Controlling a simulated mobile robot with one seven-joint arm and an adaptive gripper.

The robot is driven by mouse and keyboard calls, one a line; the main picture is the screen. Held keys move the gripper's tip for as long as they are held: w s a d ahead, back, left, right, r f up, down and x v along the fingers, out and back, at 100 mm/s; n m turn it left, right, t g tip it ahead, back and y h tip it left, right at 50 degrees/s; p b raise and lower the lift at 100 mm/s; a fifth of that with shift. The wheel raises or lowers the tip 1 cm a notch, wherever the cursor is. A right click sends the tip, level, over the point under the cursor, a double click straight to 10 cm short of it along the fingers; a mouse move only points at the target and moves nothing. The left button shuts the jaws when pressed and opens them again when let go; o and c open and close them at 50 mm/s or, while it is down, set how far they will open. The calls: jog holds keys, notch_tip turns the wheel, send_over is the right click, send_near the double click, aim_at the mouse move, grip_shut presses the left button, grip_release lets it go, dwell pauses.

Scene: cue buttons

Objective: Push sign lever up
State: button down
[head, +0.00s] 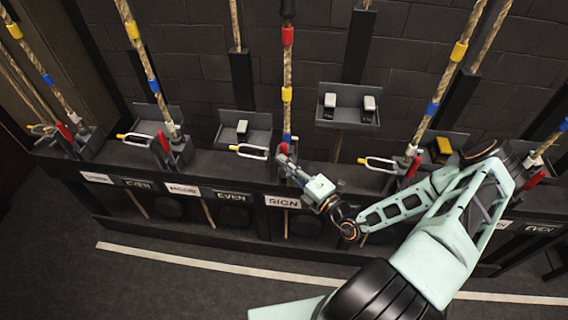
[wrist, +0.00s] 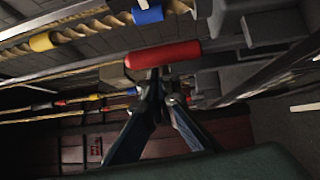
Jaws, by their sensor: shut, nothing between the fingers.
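The SIGN label (head: 283,201) is on the front of the dark rail, near the middle of the head view. Above it a small red lever handle (head: 284,148) shows at the foot of a banded rope. My gripper (head: 283,160) is at this handle, just below it, and partly hides the lever's lower part. In the wrist view the red handle (wrist: 163,54) lies crosswise, just beyond the tips of my gripper (wrist: 158,76). The fingers are shut with nothing between them. The tips look very close to the handle; I cannot tell whether they touch.
Similar red levers stand along the rail, one on the left (head: 164,142) and one on the right (head: 412,167). A yellow-tipped metal loop (head: 250,151) sticks out left of the SIGN lever. A tray (head: 348,117) hangs on the brick wall behind. Floor in front is clear.

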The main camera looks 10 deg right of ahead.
jog(key=shift+w+d+r, duration=0.1)
jog(key=shift+w+r, duration=0.05)
jog(key=shift+w, duration=0.15)
dwell(0.4)
jog(key=shift+s, duration=0.1)
